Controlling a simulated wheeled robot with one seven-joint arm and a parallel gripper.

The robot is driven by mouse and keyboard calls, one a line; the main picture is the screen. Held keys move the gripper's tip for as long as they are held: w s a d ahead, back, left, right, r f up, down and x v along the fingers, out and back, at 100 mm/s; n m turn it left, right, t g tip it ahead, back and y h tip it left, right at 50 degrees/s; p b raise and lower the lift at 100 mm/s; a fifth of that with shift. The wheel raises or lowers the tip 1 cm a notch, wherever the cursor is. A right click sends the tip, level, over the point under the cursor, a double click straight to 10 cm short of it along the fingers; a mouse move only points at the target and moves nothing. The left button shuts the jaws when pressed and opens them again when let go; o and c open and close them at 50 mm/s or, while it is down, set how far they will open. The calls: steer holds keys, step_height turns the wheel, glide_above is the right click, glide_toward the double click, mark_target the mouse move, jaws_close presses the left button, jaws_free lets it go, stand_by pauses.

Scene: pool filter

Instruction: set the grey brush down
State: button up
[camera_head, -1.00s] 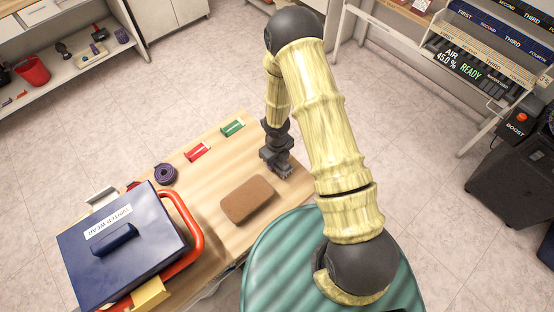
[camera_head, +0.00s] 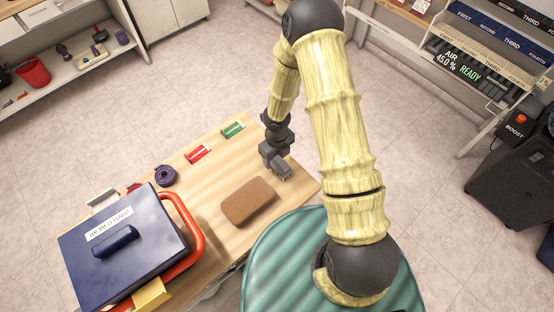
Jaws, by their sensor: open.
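My gripper (camera_head: 274,157) is at the right end of the wooden table, low over its top, and its jaws are open. A small grey block-like shape, apparently the grey brush (camera_head: 283,171), is right at the fingertips, on or just above the tabletop. It is small and partly covered by the gripper, so I cannot tell whether the fingers still touch it. The wooden table (camera_head: 225,160) is bare around it.
A brown block (camera_head: 248,201) lies left of the gripper. Green (camera_head: 233,130) and red (camera_head: 198,153) pieces and a purple roll (camera_head: 165,176) lie along the far edge. A blue box (camera_head: 122,245) with a red handle stands at left. A teal ribbed surface (camera_head: 285,255) is in front.

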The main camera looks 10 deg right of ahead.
mark_target(277, 157)
step_height(277, 157, up, 8)
steer(key=shift+r+p, duration=0.1)
steer(key=shift+p, duration=0.55)
steer(key=shift+d+r, duration=0.1)
steer(key=shift+r, duration=0.05)
steer(key=s+d+r+n+t, duration=0.1)
steer(key=s+d+r+n, duration=0.2)
steer(key=r+n, duration=0.3)
steer(key=s+d+r+n, duration=0.2)
steer(key=s+r+n, duration=0.2)
steer(key=n, duration=0.9)
steer(key=s+d+r+n+t, duration=0.1)
steer(key=s+d+r+n, duration=0.2)
steer(key=r+n, duration=0.7)
steer(key=shift+s+d+r+t, duration=0.25)
steer(key=shift+s+d+t, duration=0.05)
steer(key=shift+s, duration=0.05)
